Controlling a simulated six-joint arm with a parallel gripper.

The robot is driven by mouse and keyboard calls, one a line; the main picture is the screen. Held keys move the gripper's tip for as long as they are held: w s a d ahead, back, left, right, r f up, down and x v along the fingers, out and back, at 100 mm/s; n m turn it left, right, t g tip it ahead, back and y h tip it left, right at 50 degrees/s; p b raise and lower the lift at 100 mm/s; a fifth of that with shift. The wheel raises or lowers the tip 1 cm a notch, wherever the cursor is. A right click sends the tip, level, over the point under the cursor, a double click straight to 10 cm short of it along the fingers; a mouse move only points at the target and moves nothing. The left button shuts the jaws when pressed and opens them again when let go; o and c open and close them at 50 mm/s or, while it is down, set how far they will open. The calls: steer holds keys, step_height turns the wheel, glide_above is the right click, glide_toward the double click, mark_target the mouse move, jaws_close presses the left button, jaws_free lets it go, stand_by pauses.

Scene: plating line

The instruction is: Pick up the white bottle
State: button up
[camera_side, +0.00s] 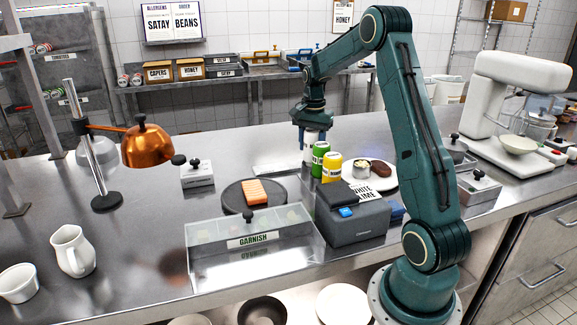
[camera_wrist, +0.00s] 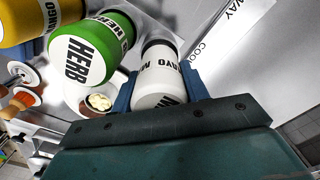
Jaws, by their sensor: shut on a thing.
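The white bottle (camera_wrist: 158,75) lies between the two blue fingers of my gripper (camera_wrist: 160,92) in the wrist view, with dark lettering on its side. In the side view my gripper (camera_side: 311,156) points down, with the white bottle (camera_side: 311,143) between its fingers, partly hidden by them. My gripper is shut on it. A green bottle (camera_wrist: 86,55) marked HERB stands close beside it, and a yellow bottle (camera_wrist: 30,20) is past that. In the side view the green bottle (camera_side: 320,150) and yellow bottle (camera_side: 332,166) stand just in front. I cannot tell whether the white bottle touches the counter.
A grey printer (camera_side: 358,226) and a plate of food (camera_side: 385,180) are near the bottles. A clear garnish bin (camera_side: 253,238) and a dark round board (camera_side: 232,198) with an orange block stand front left. A copper lamp (camera_side: 147,146) hangs at left. Bare counter (camera_side: 135,210) lies at left.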

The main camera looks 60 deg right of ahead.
step_height(320, 180, up, 19)
steer(key=shift+f, duration=0.15)
stand_by(0.4)
steer(key=shift+w, duration=0.1)
stand_by(0.5)
steer(key=w+a+f+n, duration=0.2)
steer(key=w+a+f, duration=0.1)
steer(key=a, duration=0.5)
steer(key=w+a+f+n, duration=0.2)
steer(key=w+a+f, duration=0.2)
steer(key=a+f, duration=0.2)
steer(key=w+a+f+n, duration=0.1)
steer(key=w+a+f, duration=0.2)
steer(key=a, duration=0.8)
step_height(320, 180, down, 2)
steer(key=shift+w+f+n, duration=0.1)
steer(key=shift+w+n, duration=0.15)
steer(key=shift+n, duration=0.15)
steer(key=shift+f, duration=0.1)
steer(key=shift+f, duration=1.05)
